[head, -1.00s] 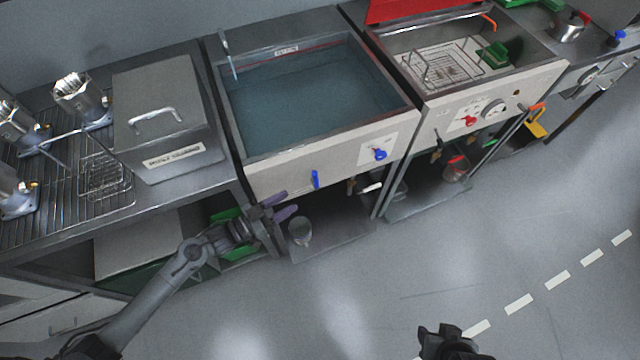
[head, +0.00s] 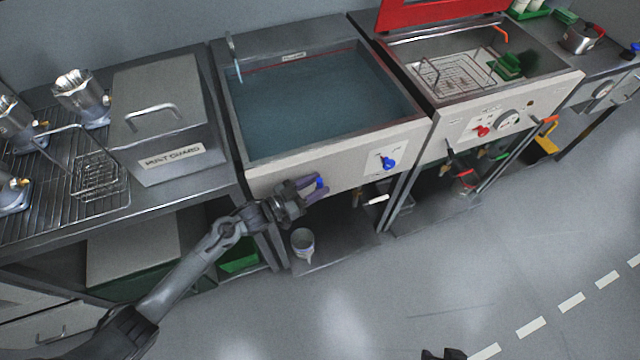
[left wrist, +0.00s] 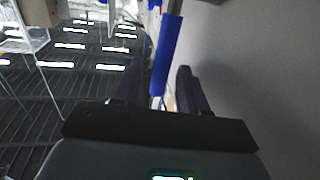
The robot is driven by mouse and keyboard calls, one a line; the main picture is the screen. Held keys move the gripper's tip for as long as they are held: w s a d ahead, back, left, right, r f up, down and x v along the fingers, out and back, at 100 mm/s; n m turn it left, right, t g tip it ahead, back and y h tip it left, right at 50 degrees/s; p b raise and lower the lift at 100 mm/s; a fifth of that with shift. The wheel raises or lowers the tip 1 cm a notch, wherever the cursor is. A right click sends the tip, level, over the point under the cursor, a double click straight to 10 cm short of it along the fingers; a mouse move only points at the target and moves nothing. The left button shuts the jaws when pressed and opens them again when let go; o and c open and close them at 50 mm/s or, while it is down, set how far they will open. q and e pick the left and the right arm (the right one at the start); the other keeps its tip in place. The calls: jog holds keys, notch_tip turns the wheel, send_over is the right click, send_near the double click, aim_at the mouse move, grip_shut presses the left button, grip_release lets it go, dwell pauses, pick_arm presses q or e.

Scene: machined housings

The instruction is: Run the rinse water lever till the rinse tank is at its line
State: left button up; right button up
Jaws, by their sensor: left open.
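The rinse tank (head: 262,170) is a steel basin of bluish water (head: 315,105), with a red line (head: 345,44) high on its inner wall. The water surface looks a little below that line. A thin spout (head: 234,58) hangs over its back left corner, with a pale blue streak at its lower end. A blue lever (head: 320,182) sits on the front panel. My left gripper (head: 314,189) is open at this lever. In the left wrist view the blue lever (left wrist: 166,55) stands between the two fingers; contact cannot be told. My right gripper (head: 443,354) barely shows at the bottom edge.
A blue knob (head: 387,162) is further right on the panel. A grey lidded box (head: 160,115) and a rack stand left. A second basin with a red lid (head: 440,12) is on the right. A bucket (head: 303,242) stands below the tank. The floor in front is open.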

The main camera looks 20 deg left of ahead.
pick_arm(q)
jog(key=shift+x, duration=0.8)
grip_shut()
